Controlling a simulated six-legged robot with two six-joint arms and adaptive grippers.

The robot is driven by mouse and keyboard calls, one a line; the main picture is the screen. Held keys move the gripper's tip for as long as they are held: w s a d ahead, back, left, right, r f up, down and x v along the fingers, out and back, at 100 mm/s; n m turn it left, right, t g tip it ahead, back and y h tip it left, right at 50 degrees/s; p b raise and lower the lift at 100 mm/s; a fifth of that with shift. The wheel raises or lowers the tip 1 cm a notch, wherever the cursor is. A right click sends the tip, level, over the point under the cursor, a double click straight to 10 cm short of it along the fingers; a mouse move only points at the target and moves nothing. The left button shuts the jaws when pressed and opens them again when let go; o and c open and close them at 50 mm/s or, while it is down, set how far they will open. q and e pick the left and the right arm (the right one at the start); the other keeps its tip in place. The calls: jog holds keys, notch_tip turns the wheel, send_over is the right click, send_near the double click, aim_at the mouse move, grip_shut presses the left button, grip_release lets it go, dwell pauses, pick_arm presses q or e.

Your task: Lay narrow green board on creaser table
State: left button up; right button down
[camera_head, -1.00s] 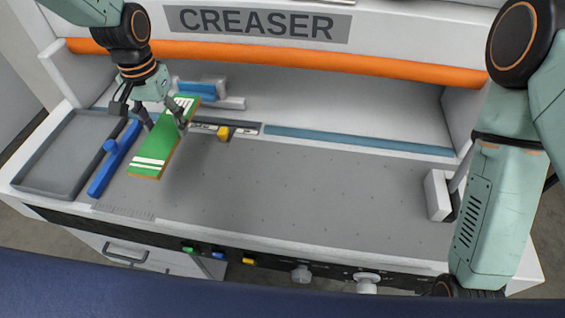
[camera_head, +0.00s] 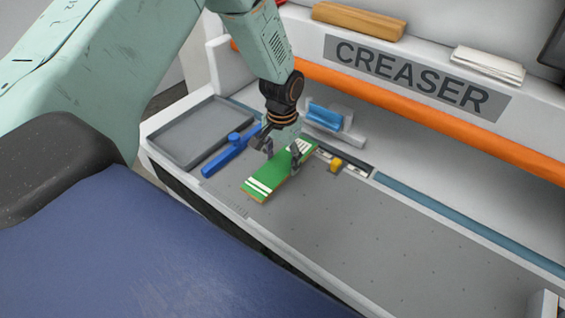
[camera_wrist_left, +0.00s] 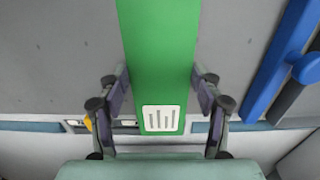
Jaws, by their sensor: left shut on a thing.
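The narrow green board (camera_head: 270,178) has white stripes at its near end and a white printed patch at its far end. My left gripper (camera_head: 281,159) is shut on its long edges near the far end. In the left wrist view the board (camera_wrist_left: 158,45) runs between the two fingers (camera_wrist_left: 160,80), with the patch close to the palm. The board is over the left part of the grey creaser table (camera_head: 400,240). I cannot tell whether it touches the surface. My right gripper is out of view.
A blue bar with a knob (camera_head: 225,158) lies left of the board, beside a grey tray (camera_head: 160,142). A yellow slider (camera_head: 335,164) sits on a rail behind the board. An orange bar (camera_head: 440,117) spans the machine front. The table to the right is clear.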

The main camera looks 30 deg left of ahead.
aim_at(283, 164)
pick_arm(q)
jog(key=shift+s+f, duration=0.1)
jog(key=shift+f, duration=0.45)
jog(key=shift+d+f, duration=0.15)
jog(key=shift+d, duration=0.2)
jog(key=shift+w+a+f, duration=0.15)
jog(key=shift+w+f, duration=0.1)
jog(key=o, duration=0.9)
jog(key=shift+s+a, duration=0.1)
jog(key=o, duration=0.3)
jog(key=shift+s+r, duration=0.1)
jog(key=shift+o, duration=0.3)
jog(key=shift+d, duration=0.2)
notch_tip(283, 164, up, 12)
jog(key=shift+r, duration=0.15)
